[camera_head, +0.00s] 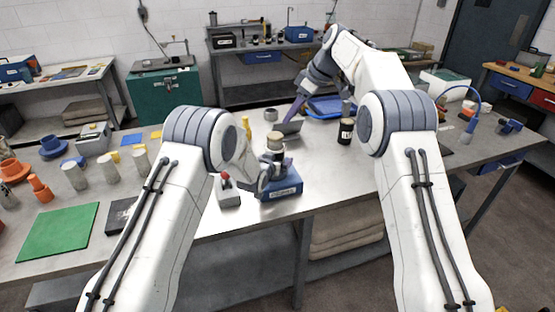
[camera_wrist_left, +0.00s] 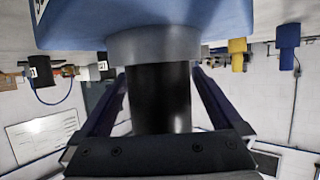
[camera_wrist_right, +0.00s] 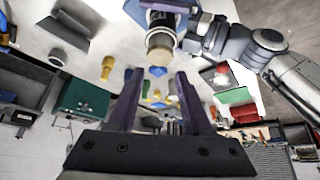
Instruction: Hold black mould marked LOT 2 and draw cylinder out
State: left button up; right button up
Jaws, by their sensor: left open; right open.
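A black mould (camera_head: 274,158) stands upright in a blue fixture (camera_head: 281,187) near the table's front edge, with a pale tan cylinder (camera_head: 274,138) showing at its top. My left gripper (camera_head: 268,170) is open around the mould; in the left wrist view the black body (camera_wrist_left: 162,95) lies between the spread fingers, below a grey collar. My right gripper (camera_head: 296,108) is open and empty behind the mould, above the table. In the right wrist view the tan cylinder end (camera_wrist_right: 160,47) is ahead of the fingertips, apart from them. I cannot read the mould's lettering.
A second dark mould (camera_head: 345,132) stands to the right. A grey angled block (camera_head: 289,128), a yellow piece (camera_head: 247,124) and a blue tray (camera_head: 325,108) lie behind. A box with a red button (camera_head: 228,190) is left of the fixture. A green mat (camera_head: 58,232) lies further left.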

pick_arm(q)
jog(key=shift+w+d+f, duration=0.15)
jog(key=shift+w, duration=0.2)
